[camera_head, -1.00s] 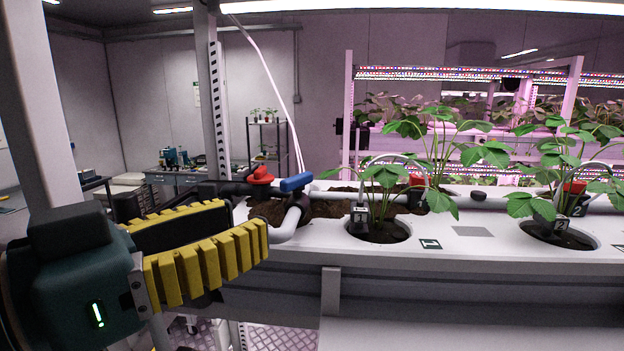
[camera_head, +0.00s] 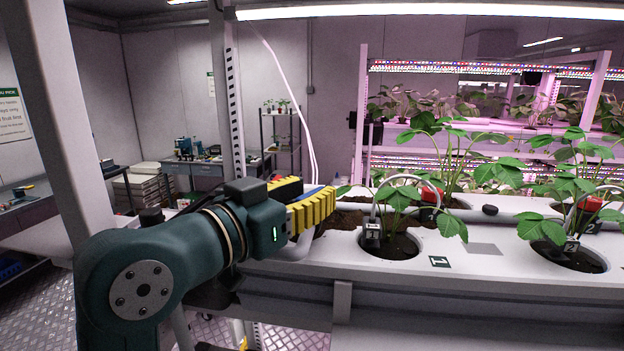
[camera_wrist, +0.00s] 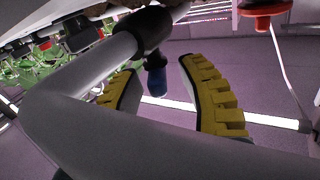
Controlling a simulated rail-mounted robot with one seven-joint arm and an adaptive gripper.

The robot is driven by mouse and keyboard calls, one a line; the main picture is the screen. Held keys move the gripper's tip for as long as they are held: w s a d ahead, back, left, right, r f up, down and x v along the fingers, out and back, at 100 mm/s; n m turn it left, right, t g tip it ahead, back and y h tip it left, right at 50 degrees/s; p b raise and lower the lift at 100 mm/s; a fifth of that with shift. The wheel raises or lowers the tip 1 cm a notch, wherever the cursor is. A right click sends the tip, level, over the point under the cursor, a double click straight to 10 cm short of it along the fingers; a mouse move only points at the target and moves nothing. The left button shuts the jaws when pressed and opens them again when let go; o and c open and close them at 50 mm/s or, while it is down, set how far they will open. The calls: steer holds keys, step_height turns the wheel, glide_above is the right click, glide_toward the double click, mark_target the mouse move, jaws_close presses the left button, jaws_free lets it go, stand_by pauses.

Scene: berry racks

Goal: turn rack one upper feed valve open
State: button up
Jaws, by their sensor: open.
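My gripper (camera_head: 308,207), with yellow ribbed fingers, is open at the pipe end of the near rack. In the wrist view my gripper (camera_wrist: 162,70) has its fingers on either side of a blue-tipped valve handle (camera_wrist: 157,84), with a gap visible on the right. The handle hangs from a dark valve body (camera_wrist: 146,28) on a pale bent pipe (camera_wrist: 75,95). Whether a finger touches the handle, I cannot tell. A red valve handle (camera_wrist: 263,8) shows at the upper right of the wrist view. In the head view my gripper hides most of the valves.
The white trough (camera_head: 465,262) with potted strawberry plants (camera_head: 395,205) runs to the right. A grey post (camera_head: 222,110) stands behind my gripper, and another (camera_head: 62,120) is at the left. Thin white tubes (camera_head: 300,125) hang down near the valves.

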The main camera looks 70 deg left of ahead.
steer(key=shift+w+a, duration=0.25)
steer(key=shift+w, duration=0.15)
jaws_close()
steer(key=shift+f+n+g+y, duration=0.1)
steer(key=shift+n+g+y, duration=0.55)
steer(key=shift+y, duration=0.25)
steer(key=shift+d+n+g+y+b, duration=0.15)
steer(key=shift+n+g+y+b, duration=0.2)
steer(key=shift+n+g+y, duration=1.9)
steer(key=shift+g+y, duration=0.05)
steer(key=shift+g, duration=0.25)
